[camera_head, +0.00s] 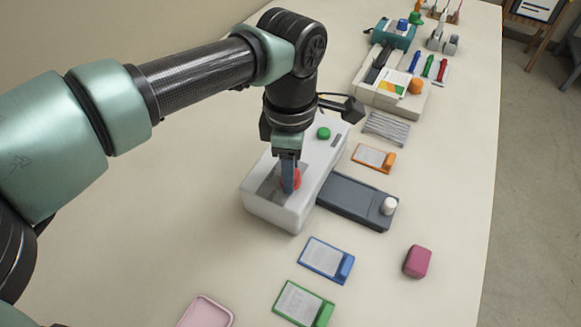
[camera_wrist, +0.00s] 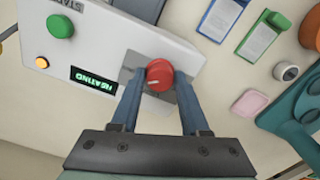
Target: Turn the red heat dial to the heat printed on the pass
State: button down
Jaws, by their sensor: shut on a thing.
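The red heat dial (camera_wrist: 160,75) sits on a grey plate on the white laminator (camera_wrist: 110,35). A pale pointer line shows on the dial. My gripper (camera_wrist: 159,84) is shut on the dial, one finger on each side. In the head view my gripper (camera_head: 289,186) reaches straight down, and the red dial (camera_head: 297,180) shows partly behind the fingers. The laminator's display (camera_wrist: 93,81) reads HEATING in green. Orange (camera_head: 374,157), blue (camera_head: 326,258) and green (camera_head: 303,303) framed cards lie on the table; their print is too small to read.
The laminator has a green START button (camera_head: 323,133). A dark grey device with a white knob (camera_head: 389,205) stands at its right. A pink block (camera_head: 417,262) and a pink tray (camera_head: 206,311) lie nearer. Other devices and pens crowd the far table end. The right front is mostly clear.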

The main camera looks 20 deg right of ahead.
jog(key=shift+r+m, duration=0.1)
jog(key=shift+m, duration=0.5)
jog(key=shift+c, duration=2)
grip_release()
notch_tip(320, 180, up, 13)
